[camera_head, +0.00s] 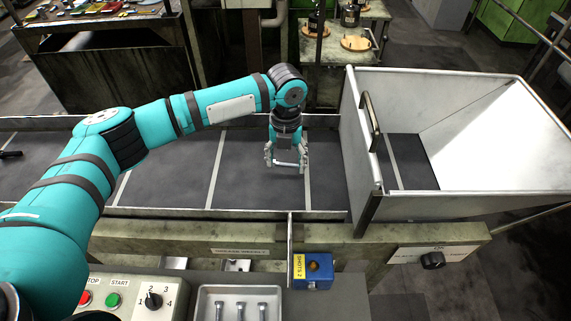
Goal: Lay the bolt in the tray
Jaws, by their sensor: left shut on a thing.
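My left gripper (286,161) is above the dark conveyor belt (250,180), pointing down. It is shut on a small grey bolt (287,164), which lies roughly level across its fingers. Whether the bolt touches the belt is hard to tell. The metal tray (240,290) is at the bottom of the view, nearer to me than the gripper and a little left of it. Three bolts (241,309) lie side by side in it, and its near edge is cut off. My right gripper is out of view.
Another dark bolt-like piece (10,154) lies at the belt's left end. A large white hopper (460,205) stands at the right. A blue box (313,271) is right of the tray, and a button panel (130,297) is left of it. A low rail (230,213) edges the belt.

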